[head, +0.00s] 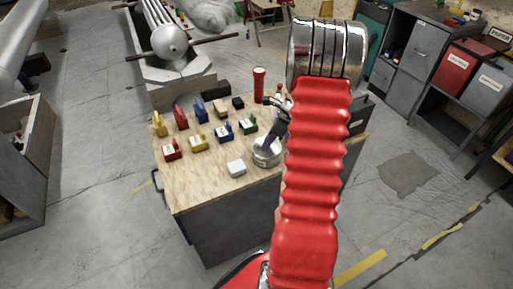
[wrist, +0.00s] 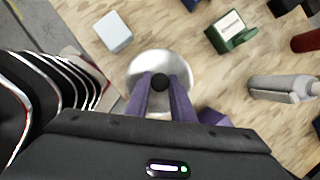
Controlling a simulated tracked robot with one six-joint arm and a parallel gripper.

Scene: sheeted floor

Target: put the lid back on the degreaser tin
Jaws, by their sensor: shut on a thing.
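The degreaser tin (head: 267,161) is a short, round silver tin near the right side of the wooden bench top. In the wrist view the silver round lid (wrist: 162,62) has a small black knob at its middle. My gripper (wrist: 160,86) has its two purple fingers closed on that knob. In the head view my gripper (head: 268,146) is right above the tin, partly behind my red arm. The lid lies over the tin's top; I cannot tell if it is seated or slightly above. The lid hides the tin's mouth.
A pale block (head: 236,168) stands left of the tin. Several labelled coloured blocks, such as a green one (head: 247,126), fill the bench (head: 190,192) behind and left. A red cylinder (head: 259,86) stands at the back. A grey tube-like thing (wrist: 282,88) lies to the right.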

